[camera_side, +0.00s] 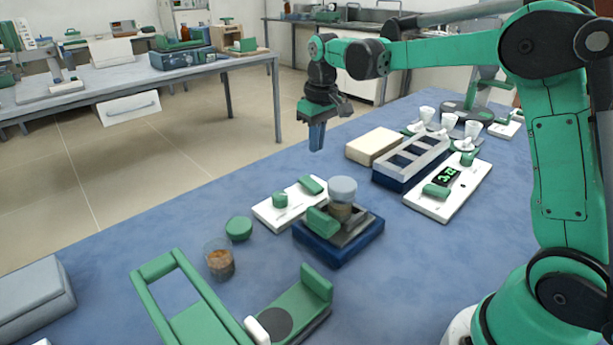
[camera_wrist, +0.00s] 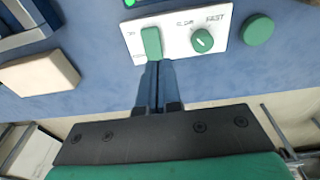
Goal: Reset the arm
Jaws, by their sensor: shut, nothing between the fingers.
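My gripper (camera_side: 316,148) hangs from my raised arm above the far edge of the blue table, fingers pointing down. Its two blue fingers are shut together with nothing between them. The wrist view also shows my gripper (camera_wrist: 154,64), with the fingertips lined up with the lower end of a green switch (camera_wrist: 151,40) on a white control panel (camera_wrist: 182,47). In the side view the fingers are clear of that control panel (camera_side: 290,204) and high above the table, touching nothing.
A blue-based device (camera_side: 338,248) carries a jar (camera_side: 342,189). A green cap (camera_side: 239,228), a glass of brown material (camera_side: 220,264) and a green frame (camera_side: 190,300) stand nearer. A beige block (camera_side: 374,146), rack (camera_side: 411,162), display panel (camera_side: 448,190) and white cups (camera_side: 449,121) stand right.

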